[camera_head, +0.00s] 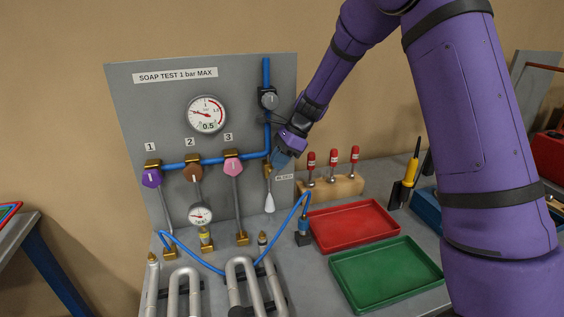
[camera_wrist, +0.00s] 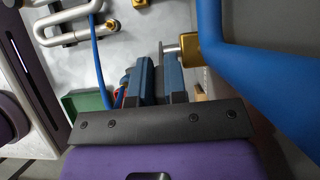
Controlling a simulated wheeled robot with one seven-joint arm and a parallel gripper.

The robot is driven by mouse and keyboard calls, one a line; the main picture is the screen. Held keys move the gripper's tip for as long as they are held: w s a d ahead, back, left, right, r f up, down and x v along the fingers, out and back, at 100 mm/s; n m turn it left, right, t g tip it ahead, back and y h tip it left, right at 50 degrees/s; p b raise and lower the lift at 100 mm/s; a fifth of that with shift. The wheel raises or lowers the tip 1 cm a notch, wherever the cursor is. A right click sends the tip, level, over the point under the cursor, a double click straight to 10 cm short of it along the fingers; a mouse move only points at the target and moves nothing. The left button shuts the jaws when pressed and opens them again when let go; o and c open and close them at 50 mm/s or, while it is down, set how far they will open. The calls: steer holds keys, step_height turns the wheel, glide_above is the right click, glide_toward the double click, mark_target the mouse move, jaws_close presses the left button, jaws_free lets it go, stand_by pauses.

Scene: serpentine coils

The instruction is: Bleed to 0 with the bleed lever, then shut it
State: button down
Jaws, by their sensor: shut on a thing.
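My gripper (camera_head: 279,162) is at the bleed valve (camera_head: 268,172), beside the BLEED label (camera_head: 284,178) at the panel's right. Its blue fingers (camera_wrist: 162,82) are nearly together in the wrist view, at a silver stem from a brass valve body (camera_wrist: 189,50). They are shut on what appears to be the bleed lever, which they mostly hide, so its angle cannot be told. A white teardrop-shaped end (camera_head: 269,203) hangs below the valve. The large gauge (camera_head: 207,114) has a needle pointing left, its exact reading too small to tell.
Coloured knobs 1 (camera_head: 151,178), 2 (camera_head: 192,174) and 3 (camera_head: 233,166) sit left along the blue pipe. A regulator (camera_head: 269,99) is above. A small gauge (camera_head: 200,215), metal coils (camera_head: 183,287), a red tray (camera_head: 352,230) and a green tray (camera_head: 387,272) are lower down.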

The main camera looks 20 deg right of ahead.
steer(key=shift+a+r+h, duration=0.1)
steer(key=shift+a+h, duration=0.25)
steer(key=shift+h, duration=0.55)
steer(key=c, duration=1.2)
jaws_free()
steer(key=shift+o, duration=0.2)
steer(key=shift+d+r, duration=0.1)
steer(key=shift+r, duration=0.2)
steer(key=d, duration=1.2)
steer(key=shift+r, duration=0.2)
steer(key=shift+d, duration=0.1)
